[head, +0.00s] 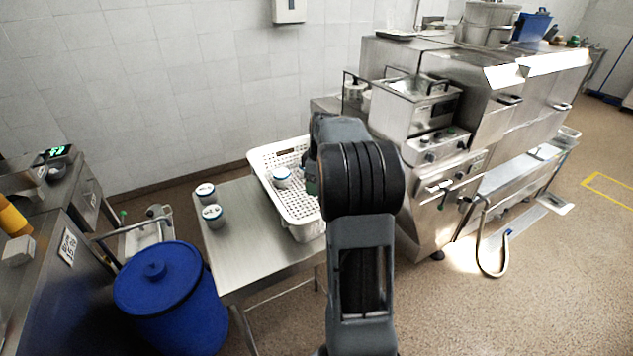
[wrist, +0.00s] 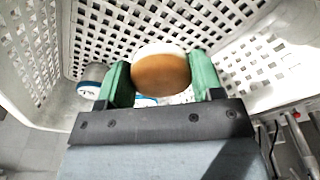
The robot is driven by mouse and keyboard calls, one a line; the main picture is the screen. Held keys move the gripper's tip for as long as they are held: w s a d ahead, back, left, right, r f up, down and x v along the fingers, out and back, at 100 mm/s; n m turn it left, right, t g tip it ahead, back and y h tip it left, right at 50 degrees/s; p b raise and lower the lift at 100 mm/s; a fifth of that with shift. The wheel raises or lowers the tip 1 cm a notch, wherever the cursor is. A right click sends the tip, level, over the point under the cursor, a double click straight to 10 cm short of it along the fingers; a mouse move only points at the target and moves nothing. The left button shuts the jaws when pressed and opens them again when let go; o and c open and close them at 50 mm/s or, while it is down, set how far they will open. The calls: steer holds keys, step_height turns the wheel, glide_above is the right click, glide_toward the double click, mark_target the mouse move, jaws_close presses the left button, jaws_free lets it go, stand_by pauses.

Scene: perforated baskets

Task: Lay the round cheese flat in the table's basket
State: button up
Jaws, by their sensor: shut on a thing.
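My gripper (wrist: 160,82) is shut on the round cheese (wrist: 161,71), with one green finger on each side of it. The cheese shows a brown-orange round face and a pale rim in the wrist view. The white perforated basket (head: 256,163) stands on the steel table (head: 246,250); its walls (wrist: 40,42) surround the gripper in the wrist view. In the head view my arm hides the cheese and most of the gripper; only a bit of green finger shows at the basket. I cannot tell whether the cheese touches the basket floor.
A white tub with a blue rim (head: 281,177) is inside the basket; a tub also shows left of the fingers (wrist: 92,78). Two similar tubs (head: 205,192) (head: 213,215) stand on the table left of the basket. A blue lidded bin (head: 172,300) stands beside the table. Steel cooking units (head: 440,130) are at right.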

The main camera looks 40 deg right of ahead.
steer(key=shift+f+b, duration=0.4)
steer(key=shift+f, duration=0.25)
steer(key=o, duration=1)
steer(key=shift+r, duration=0.1)
